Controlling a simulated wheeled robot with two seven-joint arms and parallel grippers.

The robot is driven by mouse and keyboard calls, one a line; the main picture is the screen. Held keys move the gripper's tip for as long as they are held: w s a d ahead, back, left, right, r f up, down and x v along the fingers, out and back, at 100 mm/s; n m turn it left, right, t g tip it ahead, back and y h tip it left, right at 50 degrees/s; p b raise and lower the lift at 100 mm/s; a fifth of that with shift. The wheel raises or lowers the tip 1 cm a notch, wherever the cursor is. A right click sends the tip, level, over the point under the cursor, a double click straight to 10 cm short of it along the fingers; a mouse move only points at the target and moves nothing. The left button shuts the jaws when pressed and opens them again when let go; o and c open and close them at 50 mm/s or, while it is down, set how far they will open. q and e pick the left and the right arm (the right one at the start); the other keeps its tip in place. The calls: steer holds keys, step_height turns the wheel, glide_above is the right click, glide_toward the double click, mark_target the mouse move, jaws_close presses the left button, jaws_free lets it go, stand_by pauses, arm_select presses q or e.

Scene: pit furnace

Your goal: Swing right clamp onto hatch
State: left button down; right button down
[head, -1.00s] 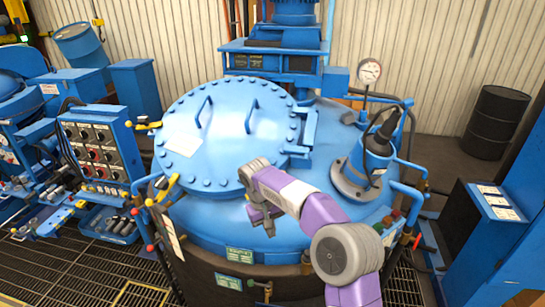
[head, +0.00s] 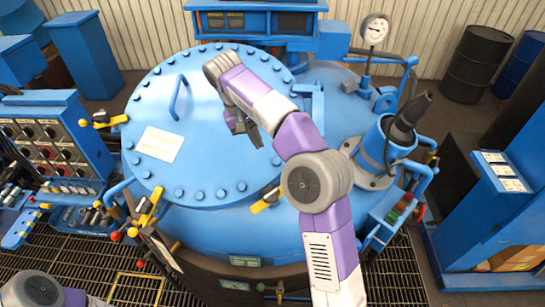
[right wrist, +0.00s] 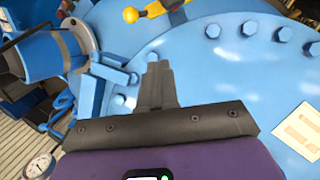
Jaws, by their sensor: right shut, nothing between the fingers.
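The hatch (head: 200,165) is a round blue lid with bolts along its rim, lying closed on the vessel. The right clamp (head: 265,203), with a yellow handle, is at the hatch's lower right rim. It also shows at the top of the right wrist view (right wrist: 155,10). Whether it bears on the rim is unclear. My right gripper (head: 240,124) is over the right part of the hatch, up and left of that clamp and apart from it. Its fingers (right wrist: 158,78) are together and empty. Part of my left arm shows at the lower left; its gripper is out of view.
Other yellow-handled clamps stand at the hatch's left (head: 105,121) and lower left (head: 147,212). A blue port (head: 375,150) with a black fitting stands to the right. A hatch handle (head: 179,97) rises left of my gripper. A control panel (head: 50,145) is far left.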

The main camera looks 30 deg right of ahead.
steer(key=s+d+f, duration=0.1)
steer(key=f, duration=0.2)
steer(key=s+d+f, duration=0.2)
steer(key=f, duration=0.1)
steer(key=s+d+f, duration=0.2)
steer(key=f, duration=0.2)
steer(key=shift+d+f, duration=0.1)
steer(key=shift+d, duration=0.05)
steer(key=shift+f, duration=0.1)
steer(key=shift+w, duration=0.1)
stand_by(0.4)
